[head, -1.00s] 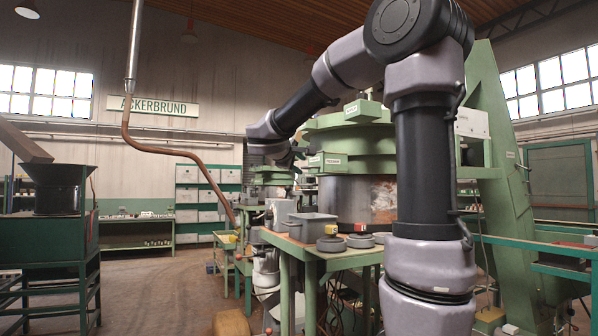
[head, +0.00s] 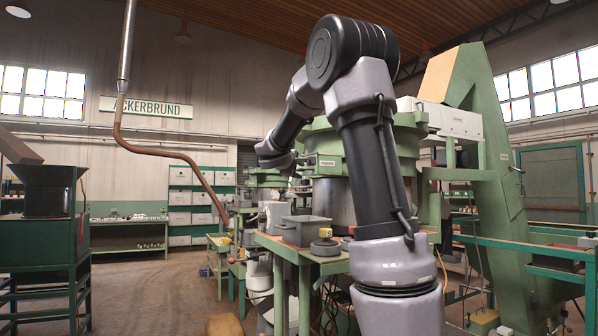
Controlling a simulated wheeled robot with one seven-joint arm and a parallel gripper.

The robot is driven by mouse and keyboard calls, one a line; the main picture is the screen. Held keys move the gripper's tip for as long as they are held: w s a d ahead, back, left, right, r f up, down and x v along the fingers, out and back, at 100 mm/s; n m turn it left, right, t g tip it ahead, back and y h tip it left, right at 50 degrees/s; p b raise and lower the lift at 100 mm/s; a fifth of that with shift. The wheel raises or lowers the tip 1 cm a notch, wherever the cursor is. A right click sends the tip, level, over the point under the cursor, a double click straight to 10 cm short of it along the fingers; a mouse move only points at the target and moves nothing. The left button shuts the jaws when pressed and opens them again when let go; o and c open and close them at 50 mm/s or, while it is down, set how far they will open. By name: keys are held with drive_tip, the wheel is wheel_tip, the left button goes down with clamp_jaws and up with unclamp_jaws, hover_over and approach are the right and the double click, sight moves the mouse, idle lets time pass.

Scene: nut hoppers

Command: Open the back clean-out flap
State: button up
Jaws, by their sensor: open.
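I cannot make out a back clean-out flap in the head view. A black hopper (head: 48,192) stands on a green frame at the far left; no flap shows on the side facing me. A large green machine with a round metal drum (head: 332,203) stands in the middle, partly hidden behind my arm. My gripper (head: 284,162) is small and dark at the far end of my arm, in front of the green machinery left of the drum. It is open, but its fingertips are hard to make out, and I see nothing held in it.
A green bench (head: 290,246) holds a grey bin (head: 304,229) and dark round parts. A brown bent pipe (head: 178,154) hangs down left of my arm. A green railing (head: 520,262) runs along the right. The floor (head: 150,292) at left centre is open.

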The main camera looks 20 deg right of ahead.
clamp_jaws()
idle(1.4)
